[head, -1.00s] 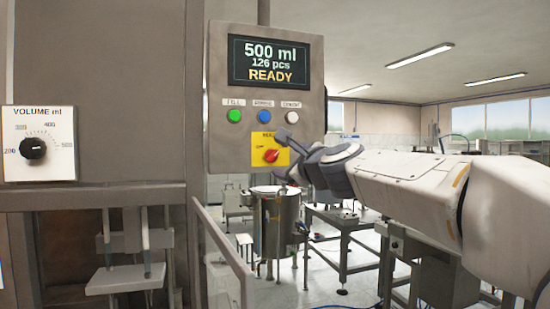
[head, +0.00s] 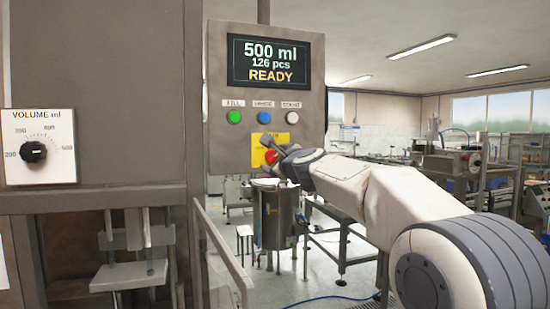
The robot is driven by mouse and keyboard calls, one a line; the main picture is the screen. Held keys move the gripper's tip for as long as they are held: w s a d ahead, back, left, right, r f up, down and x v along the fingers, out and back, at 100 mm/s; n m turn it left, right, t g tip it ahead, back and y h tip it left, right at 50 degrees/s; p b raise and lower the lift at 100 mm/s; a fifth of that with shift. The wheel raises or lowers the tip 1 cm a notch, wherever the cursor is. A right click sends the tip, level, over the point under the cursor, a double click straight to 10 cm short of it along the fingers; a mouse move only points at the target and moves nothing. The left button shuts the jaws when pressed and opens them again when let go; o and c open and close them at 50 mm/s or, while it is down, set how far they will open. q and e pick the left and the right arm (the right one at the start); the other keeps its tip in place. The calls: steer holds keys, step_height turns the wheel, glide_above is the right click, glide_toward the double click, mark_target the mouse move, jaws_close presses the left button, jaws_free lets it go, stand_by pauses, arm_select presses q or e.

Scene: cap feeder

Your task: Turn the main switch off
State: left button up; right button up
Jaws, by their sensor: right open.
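The main switch (head: 271,157) is a red rotary knob on a yellow plate (head: 259,139) low on the grey control panel (head: 227,155). My right gripper (head: 272,149) is open, with its fingertips at the knob. The fingers cover part of the knob and plate, so the knob's exact angle is hard to read, and I cannot tell whether they touch it. The display (head: 268,62) above reads 500 ml, 126 pcs, READY. My left gripper is not in view.
Green (head: 234,117), blue (head: 263,117) and white (head: 292,117) buttons sit in a row above the switch. A volume dial (head: 33,152) is on the left. A steel pot (head: 275,220) stands below and behind the panel. A rail (head: 224,250) slants at lower left of it.

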jaws_close()
steer(key=shift+n, duration=0.3)
steer(key=n, duration=0.4)
steer(key=shift+f, duration=0.1)
steer(key=n, duration=0.4)
steer(key=shift+n+b, duration=0.4)
steer(key=n, duration=0.4)
steer(key=shift+b, duration=0.35)
steer(key=shift+n+b, duration=0.4)
steer(key=shift+n, duration=1.8)
